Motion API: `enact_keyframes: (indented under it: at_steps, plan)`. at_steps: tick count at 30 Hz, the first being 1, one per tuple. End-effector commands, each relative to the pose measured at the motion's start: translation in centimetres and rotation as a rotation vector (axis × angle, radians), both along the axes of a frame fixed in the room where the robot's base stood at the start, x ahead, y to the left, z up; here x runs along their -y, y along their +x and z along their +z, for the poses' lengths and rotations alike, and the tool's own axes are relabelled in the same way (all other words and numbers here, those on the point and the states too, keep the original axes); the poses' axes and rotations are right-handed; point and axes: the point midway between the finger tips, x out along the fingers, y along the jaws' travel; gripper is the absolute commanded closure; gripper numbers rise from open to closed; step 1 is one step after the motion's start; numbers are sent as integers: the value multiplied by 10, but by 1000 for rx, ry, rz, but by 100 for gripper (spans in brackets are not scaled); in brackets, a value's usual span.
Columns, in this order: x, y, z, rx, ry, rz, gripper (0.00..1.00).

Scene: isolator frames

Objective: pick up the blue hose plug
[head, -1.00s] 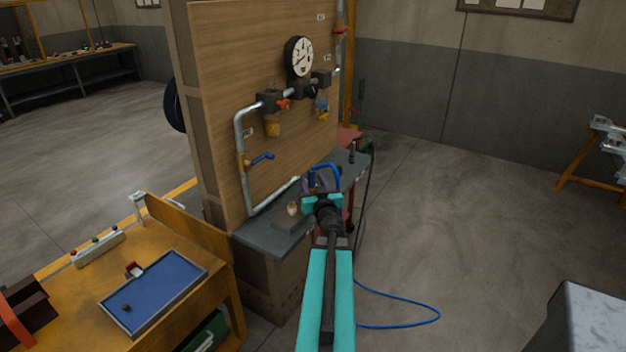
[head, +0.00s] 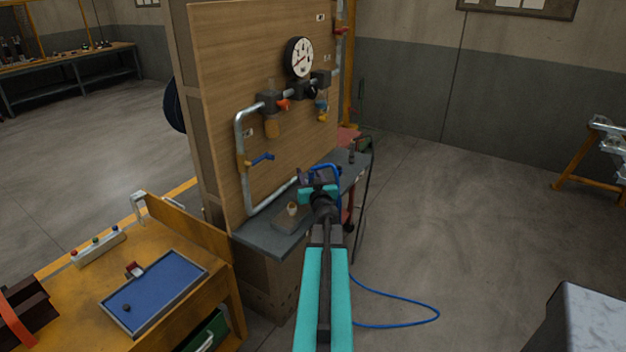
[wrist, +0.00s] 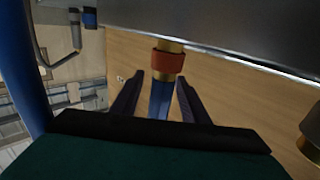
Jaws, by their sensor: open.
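In the wrist view the blue hose plug (wrist: 160,98) shows as a blue body with an orange-red collar and brass above it. It lies between the two dark fingers of my gripper (wrist: 158,86), which are open, with the collar just beyond the fingertips. I cannot tell whether either finger touches it. In the head view my gripper (head: 316,178) is over the grey bench in front of the wooden panel, and it hides most of the plug. A blue hose (head: 336,172) loops beside the gripper.
The grey bench top (head: 262,238) carries a small block with a pale brass fitting (head: 292,209) left of my gripper and a small dark bottle (head: 352,157) behind it. The wooden panel (head: 215,70) with pipes and a gauge (head: 299,57) rises close by.

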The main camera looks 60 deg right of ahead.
Motion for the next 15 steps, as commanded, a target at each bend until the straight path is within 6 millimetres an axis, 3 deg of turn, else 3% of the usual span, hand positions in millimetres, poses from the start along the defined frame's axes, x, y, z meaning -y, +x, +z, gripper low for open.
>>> enact_keyframes:
  at_steps: [13, 15]
  plan:
    - [0, 0, 0, 0, 0, 0, 59]
    - [0, 0, 0, 0, 0, 0, 67]
